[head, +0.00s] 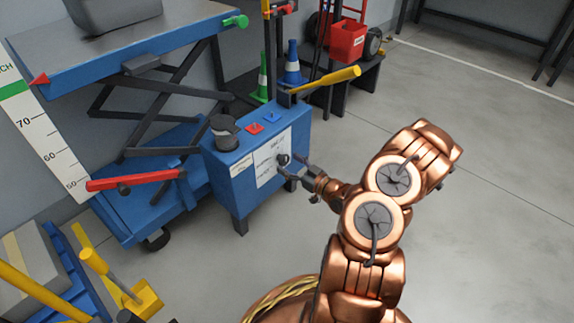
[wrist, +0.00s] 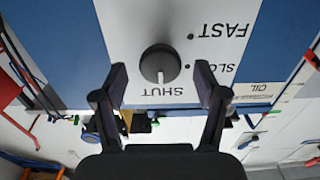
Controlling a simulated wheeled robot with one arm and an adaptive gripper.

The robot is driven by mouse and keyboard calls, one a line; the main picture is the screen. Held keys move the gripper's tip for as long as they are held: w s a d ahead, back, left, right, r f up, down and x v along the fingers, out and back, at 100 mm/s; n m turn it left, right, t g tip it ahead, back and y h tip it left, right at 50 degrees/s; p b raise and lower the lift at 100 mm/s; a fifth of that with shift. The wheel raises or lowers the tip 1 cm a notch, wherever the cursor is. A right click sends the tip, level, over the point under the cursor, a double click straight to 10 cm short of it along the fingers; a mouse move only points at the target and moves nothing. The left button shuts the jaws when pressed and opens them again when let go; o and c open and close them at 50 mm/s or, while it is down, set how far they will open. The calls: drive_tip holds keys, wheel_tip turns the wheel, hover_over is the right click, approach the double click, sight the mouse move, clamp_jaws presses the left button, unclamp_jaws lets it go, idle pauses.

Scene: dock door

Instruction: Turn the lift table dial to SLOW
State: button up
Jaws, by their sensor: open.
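The dial (wrist: 160,63) is a round dark knob on the white label plate (head: 272,157) on the front of the blue control box. Its pale pointer line is toward SHUT in the wrist view, where the lettering is upside down. The SLOW and FAST marks lie to the right of the knob there, SLOW partly hidden by a finger. My gripper (wrist: 160,70) is open and empty, with one finger on each side of the dial as seen. In the head view my gripper (head: 294,168) is close in front of the dial (head: 284,159). I cannot tell whether the fingertips reach around it.
The blue control box (head: 232,183) carries a black round knob (head: 223,130), red and blue buttons and a yellow lever (head: 330,81). A red lever (head: 130,180) sticks out at the left by the lift table (head: 130,45). The floor at right is clear.

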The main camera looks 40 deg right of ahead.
drive_tip(key=shift+x, duration=0.8)
drive_tip(key=c, duration=1.1)
